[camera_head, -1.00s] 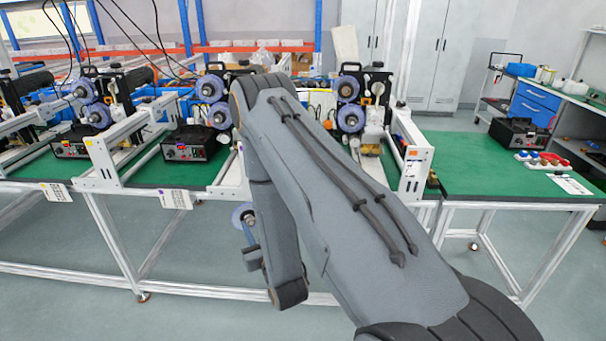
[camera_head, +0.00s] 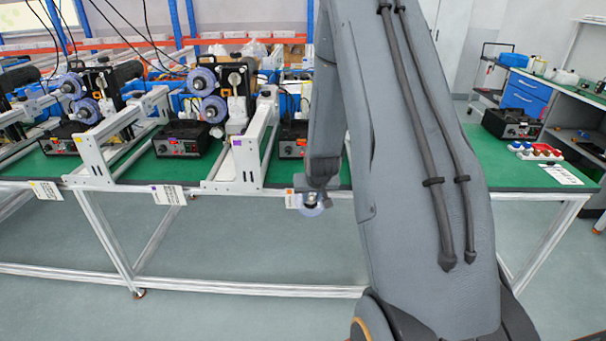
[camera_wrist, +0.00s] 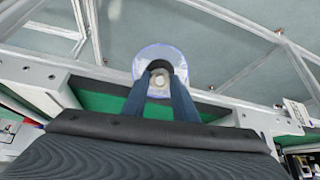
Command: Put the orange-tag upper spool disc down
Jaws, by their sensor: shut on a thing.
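My gripper (camera_wrist: 158,88) is shut on a spool disc (camera_wrist: 149,55), a pale disc with a bluish rim and a dark hub. In the wrist view the two fingers close on its hub. In the head view the disc (camera_head: 312,206) hangs below my gripper (camera_head: 312,193), near the front edge of the green-topped bench. A white tag shows beside it on the bench edge. I cannot make out an orange tag on the disc. My arm hides the bench behind it.
White frames (camera_head: 240,160) and black boxes (camera_head: 189,138) stand along the green bench (camera_head: 345,172). Other spool discs (camera_head: 203,80) sit on the machines at left.

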